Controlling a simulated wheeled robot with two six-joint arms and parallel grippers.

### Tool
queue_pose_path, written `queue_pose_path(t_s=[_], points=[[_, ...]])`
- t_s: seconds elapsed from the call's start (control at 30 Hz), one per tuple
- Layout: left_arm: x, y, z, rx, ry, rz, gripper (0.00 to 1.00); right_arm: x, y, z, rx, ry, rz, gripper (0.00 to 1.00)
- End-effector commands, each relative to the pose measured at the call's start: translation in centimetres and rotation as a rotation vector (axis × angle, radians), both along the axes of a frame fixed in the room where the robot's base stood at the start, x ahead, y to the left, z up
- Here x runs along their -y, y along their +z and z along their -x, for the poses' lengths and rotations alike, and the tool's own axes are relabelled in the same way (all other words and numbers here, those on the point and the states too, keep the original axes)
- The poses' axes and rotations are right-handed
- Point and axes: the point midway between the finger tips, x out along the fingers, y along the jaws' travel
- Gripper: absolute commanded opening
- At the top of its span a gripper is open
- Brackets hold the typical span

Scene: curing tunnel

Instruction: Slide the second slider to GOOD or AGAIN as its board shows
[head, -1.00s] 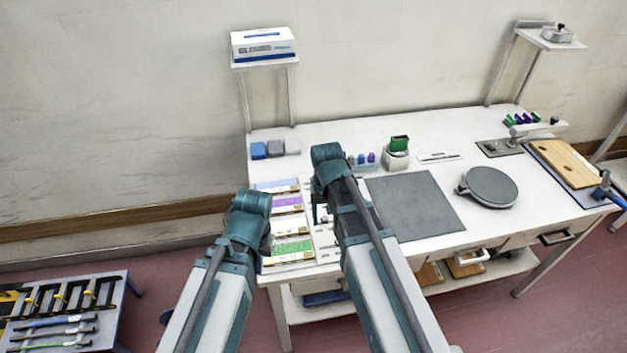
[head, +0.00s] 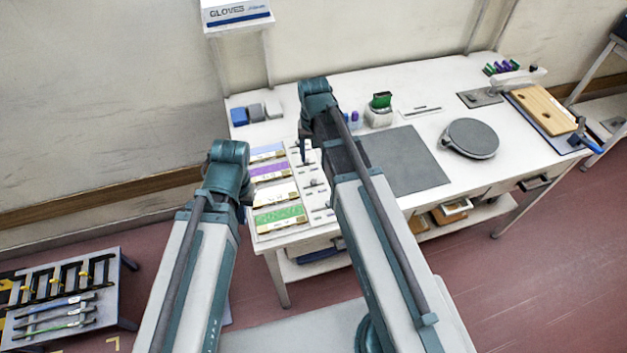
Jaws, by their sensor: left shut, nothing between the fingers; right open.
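A column of boards lies at the table's left end: a lavender one (head: 266,152), a purple one (head: 268,170), a white one (head: 274,194) and a green one (head: 280,217). Their print is too small to read. A pale slider panel (head: 318,200) with small dark knobs runs along their right side, partly hidden by my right arm. I cannot tell which way the second slider is set. My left gripper (head: 246,194) is shut and empty at the boards' left edge. My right gripper (head: 304,153) is open above the panel's far part; its fingers are hardly visible.
Blue and grey blocks (head: 256,113) stand behind the boards. A dark mat (head: 410,160), a round grey plate (head: 470,138) and a green-topped holder (head: 379,110) are to the right. A tool rack (head: 60,300) stands at lower left.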

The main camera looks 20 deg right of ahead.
Motion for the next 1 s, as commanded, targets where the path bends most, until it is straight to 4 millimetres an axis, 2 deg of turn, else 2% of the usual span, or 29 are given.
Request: queue_pose_path(t_s=[0.03, 0.6, 0.8, 1.0], points=[[0.0, -1.3, 0.0, 0.000, 0.000, 0.000, 0.00, 0.0, -1.3, 0.0, 0.000, 0.000, 0.000, 0.59], [0.0, -9.5, 0.0, 0.000, 0.002, 0.000, 0.00, 0.0, -9.5, 0.0, 0.000, 0.000, 0.000, 0.59], [0.0, -11.2, 0.0, 0.000, 0.002, 0.000, 0.00, 0.0, -11.2, 0.0, 0.000, 0.000, 0.000, 0.59], [0.0, -11.3, 0.0, 0.000, 0.002, 0.000, 0.00, 0.0, -11.3, 0.0, 0.000, 0.000, 0.000, 0.59]])
